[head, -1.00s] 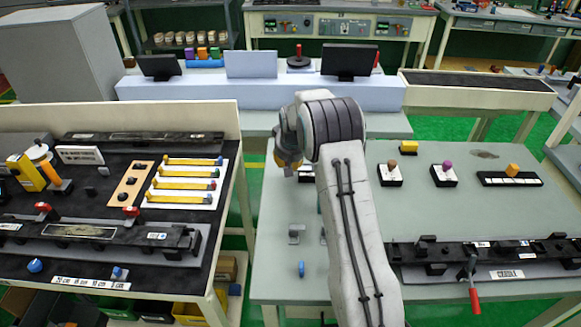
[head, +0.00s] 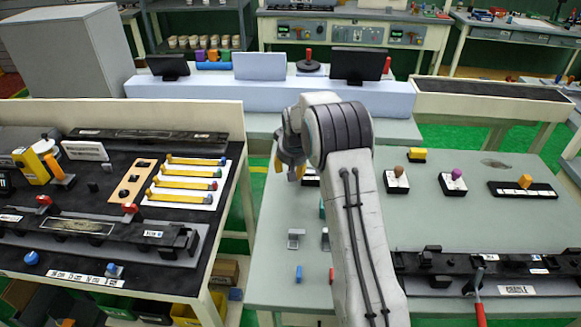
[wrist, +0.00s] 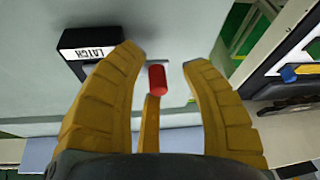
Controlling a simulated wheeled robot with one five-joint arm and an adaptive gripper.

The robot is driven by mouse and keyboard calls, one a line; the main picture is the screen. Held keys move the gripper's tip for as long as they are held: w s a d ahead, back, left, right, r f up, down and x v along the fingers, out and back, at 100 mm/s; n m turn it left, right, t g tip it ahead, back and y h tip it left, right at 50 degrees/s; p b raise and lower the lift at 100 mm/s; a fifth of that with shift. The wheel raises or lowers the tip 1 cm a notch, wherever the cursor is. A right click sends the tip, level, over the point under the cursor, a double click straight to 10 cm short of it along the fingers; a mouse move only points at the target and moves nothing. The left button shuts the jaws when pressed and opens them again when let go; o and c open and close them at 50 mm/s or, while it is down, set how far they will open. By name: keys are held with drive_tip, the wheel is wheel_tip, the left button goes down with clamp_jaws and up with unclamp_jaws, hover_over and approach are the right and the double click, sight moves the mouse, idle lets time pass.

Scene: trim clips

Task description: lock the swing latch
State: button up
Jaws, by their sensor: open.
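The swing latch shows in the wrist view as a yellow lever (wrist: 151,122) with a red cylindrical tip (wrist: 156,79). Beside it is a black block with a white LATCH label (wrist: 90,50). My gripper (wrist: 163,57) has its yellow fingers spread, one on each side of the red tip, with a visible gap to the right finger. I cannot tell whether the left finger touches the lever. In the head view my gripper (head: 291,172) hangs over the left part of the grey-green bench (head: 440,218). There, my arm hides most of the latch.
Small grey brackets (head: 296,237) and a blue peg (head: 299,273) stand nearer on the bench. A black rail with a red-handled clamp (head: 478,292) lies at the front right. A dark left bench (head: 110,185) holds yellow strips; a green-floored gap separates the benches.

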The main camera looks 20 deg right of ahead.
drive_tip(key=v, duration=1.2)
idle(0.6)
